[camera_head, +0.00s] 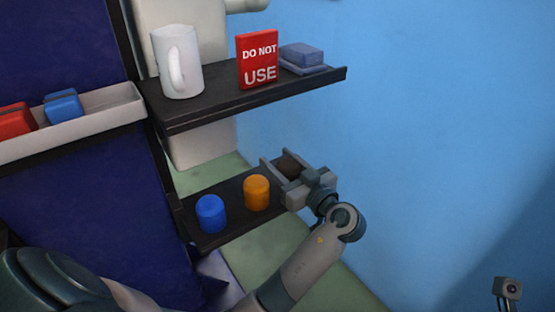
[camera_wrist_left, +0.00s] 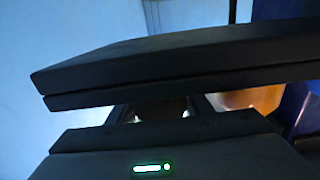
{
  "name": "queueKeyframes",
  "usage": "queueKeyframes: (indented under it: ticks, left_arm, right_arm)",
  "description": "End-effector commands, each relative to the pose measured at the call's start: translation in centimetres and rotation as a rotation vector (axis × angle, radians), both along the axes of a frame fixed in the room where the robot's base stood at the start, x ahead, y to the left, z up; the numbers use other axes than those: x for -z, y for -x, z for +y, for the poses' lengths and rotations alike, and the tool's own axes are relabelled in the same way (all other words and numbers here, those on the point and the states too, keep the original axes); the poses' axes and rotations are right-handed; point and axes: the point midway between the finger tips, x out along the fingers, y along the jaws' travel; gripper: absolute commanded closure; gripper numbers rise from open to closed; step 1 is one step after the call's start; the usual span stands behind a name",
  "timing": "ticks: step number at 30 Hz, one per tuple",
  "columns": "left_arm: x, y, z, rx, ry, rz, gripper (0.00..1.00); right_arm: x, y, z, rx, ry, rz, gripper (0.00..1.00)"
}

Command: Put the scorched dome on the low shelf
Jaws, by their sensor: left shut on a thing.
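The scorched dome (camera_head: 289,163) is a small dark brown piece, partly hidden between my left gripper's fingers in the head view. My left gripper (camera_head: 287,167) is shut on it at the right end of the low shelf (camera_head: 212,239). I cannot tell whether the dome touches the shelf. An orange dome (camera_head: 256,193) and a blue dome (camera_head: 210,213) stand on the low shelf, left of the gripper. In the left wrist view a dark slab hides most of the gripper and the held dome; part of the orange dome (camera_wrist_left: 252,100) shows at the right.
The upper shelf (camera_head: 190,117) holds a white mug (camera_head: 180,62), a red "DO NOT USE" block (camera_head: 257,60) and a blue-grey sponge-like block (camera_head: 301,55). A pale tray (camera_head: 95,112) with red and blue items hangs at left. A small grey part of mine shows at the lower right.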

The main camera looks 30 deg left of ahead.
Motion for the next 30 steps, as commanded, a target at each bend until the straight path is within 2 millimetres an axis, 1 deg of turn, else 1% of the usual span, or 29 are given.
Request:
queueKeyframes:
  ticks: [5,9,10,12,22,27,30]
  left_arm:
    - [-0.1,0.0,0.0,0.0,0.0,0.0,0.77]
    - [0.3,0.0,0.0,0.0,0.0,0.0,0.77]
    - [0.2,0.0,0.0,0.0,0.0,0.0,0.5]
    - [0.2,0.0,0.0,0.0,0.0,0.0,0.36]
    - [0.1,0.0,0.0,0.0,0.0,0.0,0.36]
    - [-0.2,0.0,0.0,0.0,0.0,0.0,0.36]
    - [0.0,-0.2,0.2,0.001,0.0,0.0,0.36]
  right_arm:
    - [0.0,0.1,-0.1,0.002,0.003,0.001,0.69]
    - [0.8,0.0,0.0,0.005,0.016,0.014,0.69]
    - [0.6,-0.1,0.0,0.004,0.017,0.014,0.69]
    - [0.6,-0.1,0.0,0.004,0.018,0.016,0.69]
    - [0.2,0.0,0.0,0.004,0.012,0.002,0.69]
    - [-0.3,0.2,-0.1,0.004,0.006,-0.01,0.69]
    - [0.1,0.1,-0.2,0.007,0.005,-0.006,0.69]
